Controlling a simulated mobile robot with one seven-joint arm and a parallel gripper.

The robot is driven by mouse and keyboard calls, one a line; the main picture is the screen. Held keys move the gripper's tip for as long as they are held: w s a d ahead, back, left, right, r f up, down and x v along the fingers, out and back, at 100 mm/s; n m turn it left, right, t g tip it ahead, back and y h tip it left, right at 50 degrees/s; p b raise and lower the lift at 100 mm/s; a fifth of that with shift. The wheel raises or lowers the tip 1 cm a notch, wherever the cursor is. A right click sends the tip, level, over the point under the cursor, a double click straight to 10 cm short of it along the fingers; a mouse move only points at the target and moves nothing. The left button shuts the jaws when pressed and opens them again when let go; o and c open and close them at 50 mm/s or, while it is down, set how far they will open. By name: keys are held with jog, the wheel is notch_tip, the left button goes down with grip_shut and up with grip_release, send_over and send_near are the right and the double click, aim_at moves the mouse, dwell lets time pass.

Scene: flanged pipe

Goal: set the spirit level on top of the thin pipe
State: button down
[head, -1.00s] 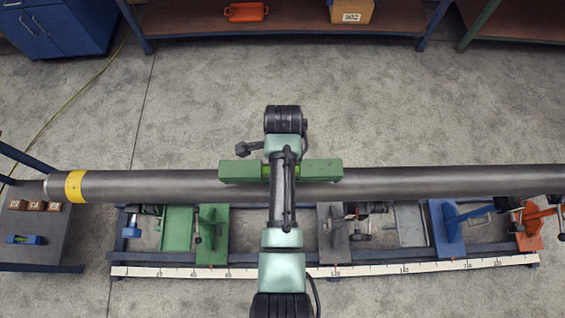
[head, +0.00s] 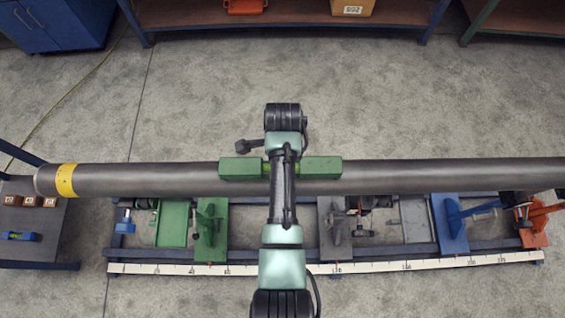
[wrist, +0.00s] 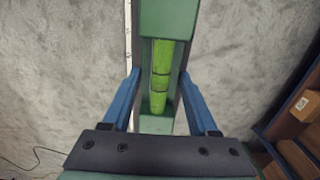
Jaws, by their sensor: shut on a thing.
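A green spirit level (head: 322,169) with a bright green vial lies lengthwise along the long grey pipe (head: 430,175) in the head view, overlapping its upper edge. In the wrist view the level (wrist: 168,20) runs away from me between the blue fingers of my gripper (wrist: 161,76), which are shut on its sides around the vial. My arm hides the level's middle in the head view. I cannot tell whether the level touches the pipe or hangs above it. The pipe has a yellow band (head: 67,180) near its left end.
Below the pipe is a blue frame with a green clamp (head: 210,228), a blue one (head: 450,225), an orange one (head: 533,228) and a white scale (head: 400,265). Shelves stand behind; floor between is clear.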

jog(key=shift+f, duration=0.4)
dwell(0.3)
jog(key=shift+r, duration=0.1)
dwell(0.5)
dwell(0.4)
jog(key=shift+c, duration=0.4)
grip_release()
jog(key=shift+r+p, duration=2.2)
jog(key=shift+r, duration=1.25)
